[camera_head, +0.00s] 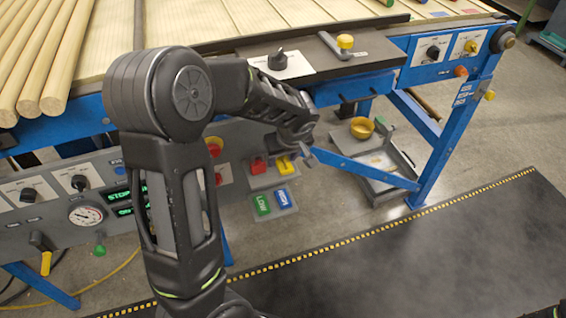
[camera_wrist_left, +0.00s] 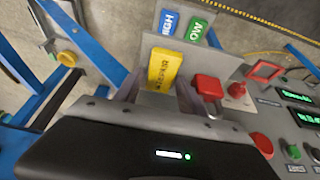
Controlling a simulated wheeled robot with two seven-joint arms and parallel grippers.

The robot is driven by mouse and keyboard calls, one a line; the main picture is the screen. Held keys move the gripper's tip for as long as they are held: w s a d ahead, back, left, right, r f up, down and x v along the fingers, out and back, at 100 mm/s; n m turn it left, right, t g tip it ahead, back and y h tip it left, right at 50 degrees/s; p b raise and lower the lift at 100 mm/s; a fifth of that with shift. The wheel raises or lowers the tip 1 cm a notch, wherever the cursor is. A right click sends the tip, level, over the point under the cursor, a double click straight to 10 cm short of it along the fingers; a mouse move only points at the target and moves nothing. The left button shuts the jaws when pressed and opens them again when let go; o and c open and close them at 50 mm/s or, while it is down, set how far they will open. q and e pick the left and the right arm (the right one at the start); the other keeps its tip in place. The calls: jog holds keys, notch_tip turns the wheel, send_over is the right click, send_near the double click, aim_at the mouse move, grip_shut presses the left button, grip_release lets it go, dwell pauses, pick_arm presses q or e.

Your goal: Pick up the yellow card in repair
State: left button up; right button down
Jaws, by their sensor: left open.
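The yellow card (camera_wrist_left: 164,69) with dark lettering lies against a grey panel in the left wrist view, between the fingertips' lines and just ahead of them. It also shows in the head view (camera_head: 287,164), partly hidden by my gripper. My left gripper (camera_head: 303,156) is open, pointing at the card; in the wrist view its two fingers (camera_wrist_left: 157,92) stand either side of the card's lower end. Whether they touch it I cannot tell.
A red block (camera_wrist_left: 208,86) sits close beside the yellow card. Blue (camera_head: 283,198) and green (camera_head: 262,205) cards lie on a plate below. A blue frame leg (camera_head: 455,135) and a workbench with wooden rods (camera_head: 40,60) stand around. The dark floor mat (camera_head: 430,260) is clear.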

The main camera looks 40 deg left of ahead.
pick_arm(q)
jog(key=shift+f, duration=0.1)
dwell(0.6)
grip_shut()
dwell(0.3)
